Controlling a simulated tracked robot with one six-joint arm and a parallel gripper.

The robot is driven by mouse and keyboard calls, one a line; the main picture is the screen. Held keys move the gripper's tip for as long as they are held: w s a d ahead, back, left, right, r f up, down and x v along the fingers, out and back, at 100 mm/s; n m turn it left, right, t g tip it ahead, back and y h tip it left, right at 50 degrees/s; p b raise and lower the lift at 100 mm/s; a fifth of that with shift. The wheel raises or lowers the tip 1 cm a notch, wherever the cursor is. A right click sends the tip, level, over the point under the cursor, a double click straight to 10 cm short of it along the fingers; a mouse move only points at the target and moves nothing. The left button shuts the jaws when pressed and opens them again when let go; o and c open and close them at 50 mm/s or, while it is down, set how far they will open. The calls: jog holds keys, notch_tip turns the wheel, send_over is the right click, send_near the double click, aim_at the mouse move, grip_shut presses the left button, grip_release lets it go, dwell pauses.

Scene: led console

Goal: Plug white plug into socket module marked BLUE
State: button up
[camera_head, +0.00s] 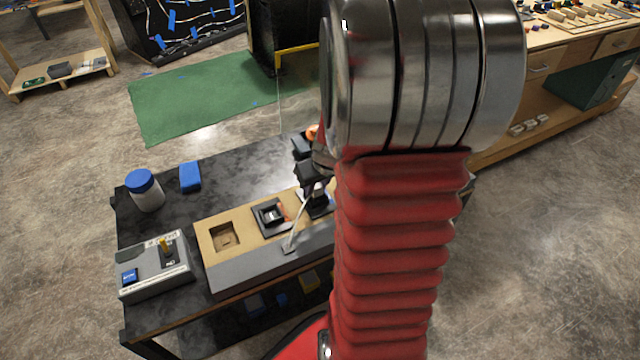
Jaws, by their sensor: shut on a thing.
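My gripper (314,176) is dark and small in this view, over the console, partly hidden by my red arm. A pale cord (298,222) runs from the console's grey front up to the gripper, which is shut on its upper end, the white plug. The plug itself is too hidden to make out. A black-framed socket module (269,216) with a pale centre sits in the console's tan top. Another dark module (318,203) lies below the gripper, partly covered. I cannot read a BLUE mark on either, nor tell whether the plug touches a module.
The console (262,267) stands on a black table (230,172), with a square opening (224,237) at its left. Left of it is a grey switch box (155,268). A blue-lidded jar (145,190) and a blue block (190,176) stand behind. My arm hides the console's right side.

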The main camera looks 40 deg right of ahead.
jog(key=shift+s+a+f, duration=0.15)
jog(key=shift+s+f, duration=0.05)
jog(key=shift+f, duration=0.25)
jog(key=shift+s+a+f, duration=0.1)
jog(key=shift+s+f, duration=0.1)
jog(key=shift+f, duration=0.2)
dwell(0.7)
jog(key=shift+f, duration=0.1)
dwell(0.4)
jog(key=o, duration=0.7)
jog(key=shift+c, duration=0.3)
jog(key=shift+o, duration=0.8)
jog(key=shift+w+r, duration=0.4)
jog(key=shift+r, duration=0.2)
jog(key=shift+o, duration=1.3)
jog(key=shift+r, duration=0.4)
jog(key=shift+o, duration=0.4)
jog(key=shift+w+d+r, duration=0.1)
jog(key=shift+d+r, duration=0.05)
jog(key=shift+r, duration=2.5)
